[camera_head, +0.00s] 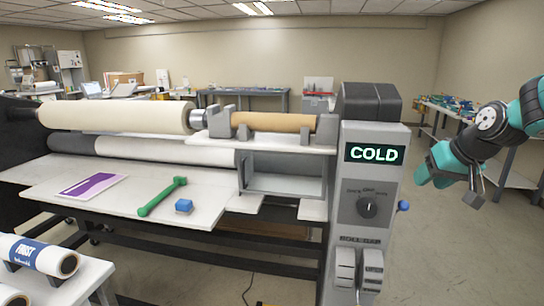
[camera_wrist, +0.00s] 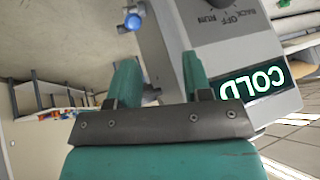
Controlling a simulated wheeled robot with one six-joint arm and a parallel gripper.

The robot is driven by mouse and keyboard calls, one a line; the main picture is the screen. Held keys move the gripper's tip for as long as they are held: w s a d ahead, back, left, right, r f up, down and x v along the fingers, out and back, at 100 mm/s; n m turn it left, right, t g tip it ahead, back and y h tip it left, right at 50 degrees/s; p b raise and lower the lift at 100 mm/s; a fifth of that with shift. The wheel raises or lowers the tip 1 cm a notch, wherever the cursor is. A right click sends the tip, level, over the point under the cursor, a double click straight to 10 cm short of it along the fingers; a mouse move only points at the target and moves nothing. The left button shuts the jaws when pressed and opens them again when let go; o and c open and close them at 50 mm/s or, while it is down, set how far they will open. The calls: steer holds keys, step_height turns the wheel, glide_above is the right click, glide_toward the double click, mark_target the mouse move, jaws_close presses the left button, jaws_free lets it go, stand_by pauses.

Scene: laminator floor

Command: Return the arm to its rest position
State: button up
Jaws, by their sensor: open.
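My arm reaches in from the right edge of the head view. My gripper (camera_head: 432,175), teal with dark joints, hangs in the air to the right of the laminator's control column (camera_head: 375,225). In the wrist view my gripper (camera_wrist: 161,82) shows two teal fingers apart with nothing between them. Beyond the fingers, the column's lit COLD display (camera_wrist: 252,82) and a blue knob (camera_wrist: 133,22) appear tilted. The same COLD display (camera_head: 374,153) and the blue knob (camera_head: 403,206) show in the head view, with the gripper apart from both.
White rolls (camera_head: 40,255) lie on a stand at front left. A cluttered side table (camera_head: 455,105) stands behind my arm. Floor right of the column is clear.

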steer(key=s+a+n+g+y, duration=0.25)
steer(key=s+a, duration=0.45)
steer(key=a, duration=0.5)
steer(key=s+a+n+g, duration=0.1)
steer(key=s+a, duration=0.3)
steer(key=s, duration=0.3)
steer(key=s+a+f+n+g, duration=0.1)
steer(key=s+a+n, duration=0.1)
steer(key=s+a, duration=0.2)
steer(key=s+a+f+n+g, duration=0.1)
steer(key=s+a, duration=0.3)
steer(key=s, duration=0.7)
steer(key=shift+a+n+g, duration=0.25)
steer(key=shift+n+g, duration=0.3)
steer(key=shift+n, duration=0.1)
